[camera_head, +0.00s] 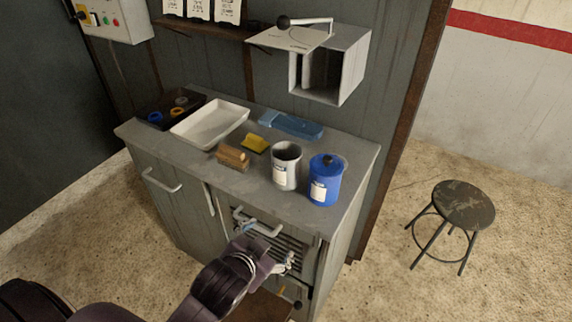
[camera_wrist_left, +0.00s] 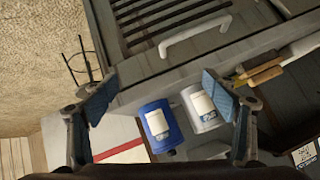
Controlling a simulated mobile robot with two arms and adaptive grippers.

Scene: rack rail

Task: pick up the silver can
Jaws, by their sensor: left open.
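The silver can (camera_head: 286,167) stands upright on the grey bench top near its front edge, with a white label facing front. A blue can (camera_head: 325,182) with a lid stands just to its right. My left gripper (camera_head: 264,244) is open and empty in front of the bench, below the top's edge, near the grille door. In the left wrist view, the silver can (camera_wrist_left: 203,108) and the blue can (camera_wrist_left: 158,126) appear upside down beyond the open fingers (camera_wrist_left: 157,94), apart from them. My right gripper is not in view.
A wooden brush (camera_head: 232,157), yellow sponge (camera_head: 255,143), white tray (camera_head: 210,124) and blue case (camera_head: 291,125) lie on the bench. An open grey box (camera_head: 340,70) hangs above. A handle (camera_head: 258,222) sticks out by my gripper. A stool (camera_head: 463,205) stands right.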

